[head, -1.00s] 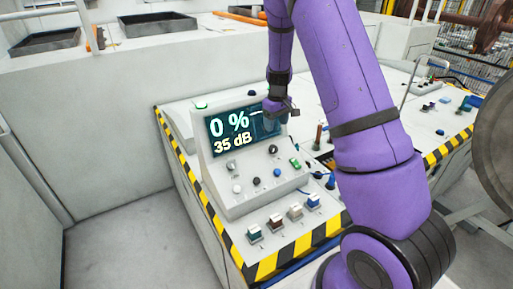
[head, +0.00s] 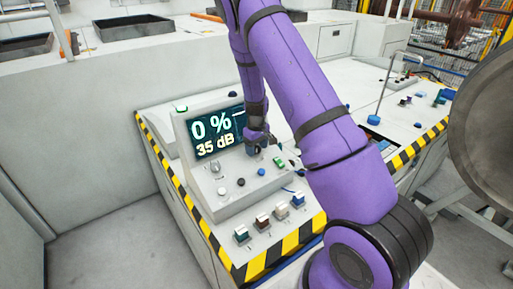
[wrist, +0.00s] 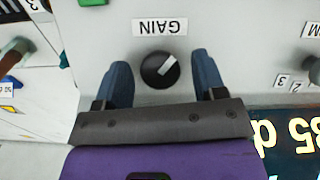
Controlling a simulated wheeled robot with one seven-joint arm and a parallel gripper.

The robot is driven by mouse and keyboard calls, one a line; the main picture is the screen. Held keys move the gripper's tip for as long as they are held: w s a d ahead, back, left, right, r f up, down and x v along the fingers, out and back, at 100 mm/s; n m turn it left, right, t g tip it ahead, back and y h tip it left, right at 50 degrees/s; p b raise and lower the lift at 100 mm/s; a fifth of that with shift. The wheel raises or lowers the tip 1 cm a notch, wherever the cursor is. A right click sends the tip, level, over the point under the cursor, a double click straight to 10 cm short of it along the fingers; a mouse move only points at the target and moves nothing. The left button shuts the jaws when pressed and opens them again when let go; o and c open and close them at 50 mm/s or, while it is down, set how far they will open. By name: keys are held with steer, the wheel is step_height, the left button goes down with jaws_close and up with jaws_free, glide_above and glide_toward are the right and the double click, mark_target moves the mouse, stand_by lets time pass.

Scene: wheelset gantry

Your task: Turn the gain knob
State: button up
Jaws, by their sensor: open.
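The gain knob (wrist: 160,70) is a round black dial with a pale pointer line, under the label GAIN, which appears upside down in the wrist view. My gripper (wrist: 161,75) is open, with one blue finger on each side of the knob and a visible gap to it on both sides. In the head view my gripper (head: 262,141) is at the console's sloped face, just below the screen's right end, and hides the gain knob. The screen (head: 216,132) reads 0 % and 35 dB.
Around the knob on the console (head: 205,200) are a grey knob (head: 215,166), a black button (head: 240,182), a blue button (head: 261,172) and a green switch (head: 280,162). Several coloured toggles stand along the front ledge, above the striped edge (head: 270,258).

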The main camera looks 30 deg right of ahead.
steer(key=shift+c, duration=0.5)
steer(key=c, duration=0.8)
